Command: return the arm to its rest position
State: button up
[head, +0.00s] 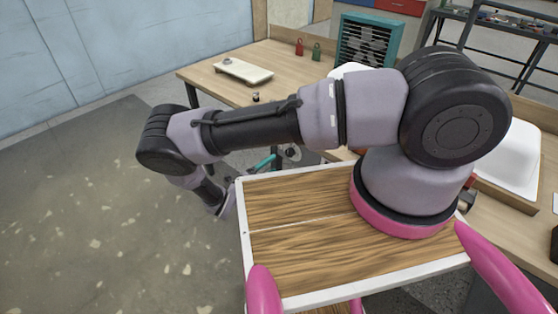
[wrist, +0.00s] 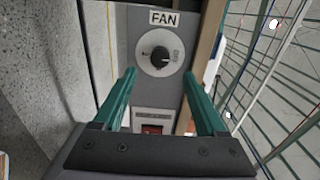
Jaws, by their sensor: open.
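My arm rises from its pink-ringed base on the right in the head view and stretches left, past the edge of the wood-topped platform. Its last links (head: 212,192) bend down beside the platform's left edge. A grey panel marked FAN, with a black knob (wrist: 160,57), shows ahead between the fingers. I cannot tell whether the fingers touch the panel.
A red switch (wrist: 152,130) sits below the knob. Green wire bars (wrist: 270,80) fill the right of the wrist view. Open floor (head: 80,220) lies at left.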

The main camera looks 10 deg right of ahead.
jog(key=shift+v, duration=1.2)
jog(key=shift+r, duration=0.1)
jog(key=w+d+r+m+g+y, duration=0.1)
jog(key=d+r+m+g+y, duration=0.2)
jog(key=r+m, duration=0.75)
jog(key=r+m+g+y, duration=0.3)
jog(key=r+m+g, duration=0.3)
jog(key=r, duration=0.8)
jog(key=w+d+r+m+g+y, duration=0.1)
jog(key=d+r+m+g+y, duration=0.15)
jog(key=r+m, duration=0.85)
jog(key=s+d+r+m+t+y, duration=0.4)
jog(key=s+r+m, duration=0.5)
jog(key=r, duration=0.4)
jog(key=s+d+r+m+t+y, duration=0.4)
jog(key=s+d+r+m, duration=0.1)
jog(key=s+r+m, duration=0.4)
jog(key=shift+d+r+m, duration=0.2)
jog(key=shift+r+m, duration=0.85)
jog(key=shift+r, duration=1.25)
